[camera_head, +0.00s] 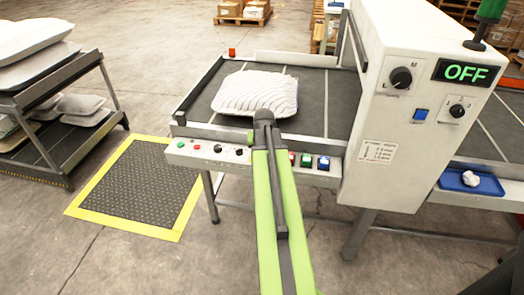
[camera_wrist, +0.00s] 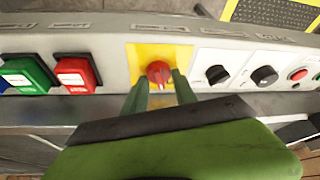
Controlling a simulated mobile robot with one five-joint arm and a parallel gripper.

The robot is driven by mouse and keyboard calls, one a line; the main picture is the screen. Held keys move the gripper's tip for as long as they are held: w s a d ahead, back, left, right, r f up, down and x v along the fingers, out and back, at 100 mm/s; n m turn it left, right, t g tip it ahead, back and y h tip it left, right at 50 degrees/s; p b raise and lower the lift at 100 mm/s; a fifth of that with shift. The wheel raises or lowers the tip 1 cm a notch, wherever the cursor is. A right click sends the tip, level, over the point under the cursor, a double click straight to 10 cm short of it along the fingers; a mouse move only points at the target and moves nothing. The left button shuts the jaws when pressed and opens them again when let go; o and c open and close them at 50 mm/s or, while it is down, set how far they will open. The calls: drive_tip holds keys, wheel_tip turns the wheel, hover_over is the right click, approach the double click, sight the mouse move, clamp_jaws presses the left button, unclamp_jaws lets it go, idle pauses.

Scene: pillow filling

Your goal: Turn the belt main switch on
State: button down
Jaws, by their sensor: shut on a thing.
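The belt main switch is a red rotary knob (camera_wrist: 158,71) on a yellow plate (camera_wrist: 184,56) in the wrist view. My gripper (camera_wrist: 160,84) has its two green fingers on either side of this knob, shut on it. The knob's exact angle is hard to tell. In the head view, my green arm hides the switch and the fingers at the front control panel (camera_head: 187,158). The display (camera_head: 464,72) on the white cabinet reads OFF in green.
Black knobs (camera_wrist: 217,74) and a red button (camera_wrist: 298,75) flank the switch on one side. Red (camera_wrist: 76,74) and green (camera_wrist: 28,73) push buttons flank it on the other. A pillow (camera_head: 256,93) lies on the belt (camera_head: 316,92). A yellow-edged mat (camera_head: 139,184) lies on the floor.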

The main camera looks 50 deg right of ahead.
drive_tip(key=m, duration=0.2)
drive_tip(key=m+g, duration=0.1)
drive_tip(key=m, duration=0.1)
drive_tip(key=m+g+h, duration=0.1)
drive_tip(key=m, duration=0.1)
drive_tip(key=shift+w+a, duration=0.25)
drive_tip(key=m+g, duration=0.1)
drive_tip(key=m, duration=0.2)
drive_tip(key=m+g, duration=0.1)
drive_tip(key=m, duration=0.2)
drive_tip(key=shift+w, duration=0.15)
drive_tip(key=shift+m, duration=0.3)
drive_tip(key=c, duration=1)
unclamp_jaws()
drive_tip(key=shift+d, duration=0.1)
drive_tip(key=p+v, duration=1)
drive_tip(key=v, duration=0.1)
drive_tip(key=p+v, duration=0.6)
drive_tip(key=shift+w+a, duration=0.3)
drive_tip(key=shift+a, duration=0.05)
